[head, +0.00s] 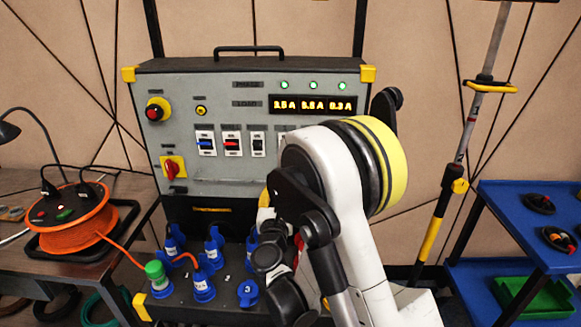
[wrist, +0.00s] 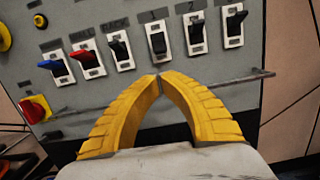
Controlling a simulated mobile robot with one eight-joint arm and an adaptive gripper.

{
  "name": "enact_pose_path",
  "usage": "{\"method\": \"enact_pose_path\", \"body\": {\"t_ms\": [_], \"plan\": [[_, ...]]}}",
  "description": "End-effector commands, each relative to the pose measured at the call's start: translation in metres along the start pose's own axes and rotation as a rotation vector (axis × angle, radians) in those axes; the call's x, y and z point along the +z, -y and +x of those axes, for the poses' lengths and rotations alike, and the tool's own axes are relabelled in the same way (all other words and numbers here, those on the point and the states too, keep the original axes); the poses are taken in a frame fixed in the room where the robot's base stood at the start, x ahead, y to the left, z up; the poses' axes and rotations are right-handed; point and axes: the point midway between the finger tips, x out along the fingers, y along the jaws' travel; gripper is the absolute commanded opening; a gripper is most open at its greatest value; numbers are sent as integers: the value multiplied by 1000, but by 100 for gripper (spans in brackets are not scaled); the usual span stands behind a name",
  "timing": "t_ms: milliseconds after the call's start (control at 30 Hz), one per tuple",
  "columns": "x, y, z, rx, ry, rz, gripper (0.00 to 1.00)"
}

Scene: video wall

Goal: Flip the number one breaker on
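The number one breaker (wrist: 158,42) is a black toggle on a white plate under the label "1", near the top middle of the wrist view. Its lever sits around the middle to lower part of the plate; I cannot tell its on/off state for sure. My gripper (wrist: 159,79) has its two yellow fingers shut, tips meeting, with nothing visible between them. The tips appear just below the breaker's plate; I cannot tell whether they touch the panel. In the head view my arm hides the gripper and most of the numbered breakers on the grey panel (head: 225,103).
Breaker 2 (wrist: 194,30) and another black toggle (wrist: 234,20) are to the right. A black toggle (wrist: 118,48), a red one (wrist: 88,60) and a blue one (wrist: 54,66) are to the left. A thin rail (wrist: 257,75) runs below. Blue plugs (head: 202,284) stand below the panel.

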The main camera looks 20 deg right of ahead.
Motion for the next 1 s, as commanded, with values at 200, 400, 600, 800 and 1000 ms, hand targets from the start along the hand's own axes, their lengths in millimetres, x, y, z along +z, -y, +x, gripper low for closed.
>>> {"method": "enact_pose_path", "body": {"t_ms": [200,400,600,800,1000], "plan": [[-2,-4,-1,10,11,-33,0],[-2,-3,0,9,10,-31,0],[-1,-3,17,7,10,-31,0],[-4,-3,53,7,9,-29,0],[-3,-4,84,8,9,-29,0]]}}
